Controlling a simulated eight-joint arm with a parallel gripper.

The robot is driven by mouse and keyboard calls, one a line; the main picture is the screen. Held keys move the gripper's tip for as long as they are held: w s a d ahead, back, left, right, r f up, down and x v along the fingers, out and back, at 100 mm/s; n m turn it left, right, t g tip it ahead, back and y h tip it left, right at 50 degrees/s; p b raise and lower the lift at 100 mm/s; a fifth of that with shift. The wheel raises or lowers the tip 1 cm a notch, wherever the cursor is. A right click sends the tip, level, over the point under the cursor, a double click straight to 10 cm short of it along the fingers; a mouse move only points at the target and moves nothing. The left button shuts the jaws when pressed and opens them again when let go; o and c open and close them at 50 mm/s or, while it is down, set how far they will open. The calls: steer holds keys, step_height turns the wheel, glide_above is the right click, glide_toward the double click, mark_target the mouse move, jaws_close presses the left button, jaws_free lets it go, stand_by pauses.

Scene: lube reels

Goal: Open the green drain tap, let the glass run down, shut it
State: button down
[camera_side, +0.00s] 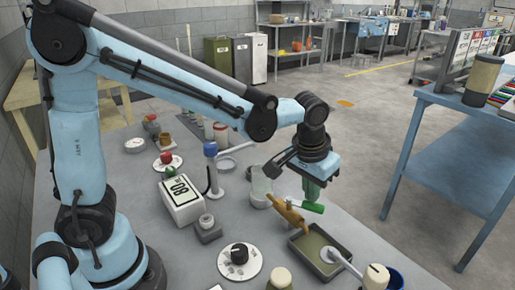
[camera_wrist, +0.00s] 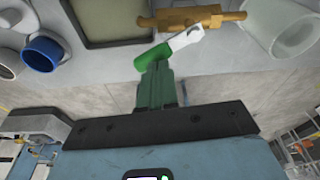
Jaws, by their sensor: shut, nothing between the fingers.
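The drain tap has a brass body (camera_side: 288,213) and a lever with a green grip (camera_side: 313,207). In the wrist view the brass body (camera_wrist: 190,17) lies across the top, and the pale lever (camera_wrist: 186,38) slants down to its green grip (camera_wrist: 152,56). The clear glass (camera_side: 261,190) stands behind the tap; it also shows in the wrist view (camera_wrist: 288,25). Its liquid level is not clear. My gripper (camera_side: 313,192) is shut and empty, pointing down at the green grip. Its green fingertips (camera_wrist: 155,72) are close against the grip; I cannot tell whether they touch.
A shallow dark-rimmed tray (camera_side: 342,240) sits below the tap's near end. A white-handled tool (camera_side: 345,262) and a blue container (camera_side: 394,280) are near it.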

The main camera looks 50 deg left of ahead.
steer(key=r, duration=0.2)
steer(key=w+r, duration=0.1)
steer(key=r, duration=0.1)
steer(key=shift+d, duration=0.1)
step_height(320, 180, up, 8)
steer(key=s, duration=0.1)
steer(key=shift+s+d, duration=0.2)
steer(key=shift+s, duration=0.2)
steer(key=c, duration=1.7)
jaws_free()
steer(key=shift+r, duration=0.25)
steer(key=shift+o, duration=1.1)
steer(key=o, duration=0.5)
steer(key=m, duration=0.3)
steer(key=shift+s+d+f, duration=0.15)
steer(key=shift+s+f, duration=0.05)
steer(key=shift+f, duration=0.05)
steer(key=shift+c, duration=0.2)
steer(key=m, duration=0.3)
steer(key=f+m, duration=0.1)
steer(key=shift+s+d+m, duration=0.2)
steer(key=shift+s+m, duration=0.1)
steer(key=m, duration=0.6)
glide_toward(309, 208)
steer(key=shift+y, duration=0.4)
steer(key=x, duration=0.5)
steer(key=w+x, duration=0.1)
steer(key=x, duration=0.2)
steer(key=shift+d+r, duration=0.1)
steer(key=shift+d, duration=0.05)
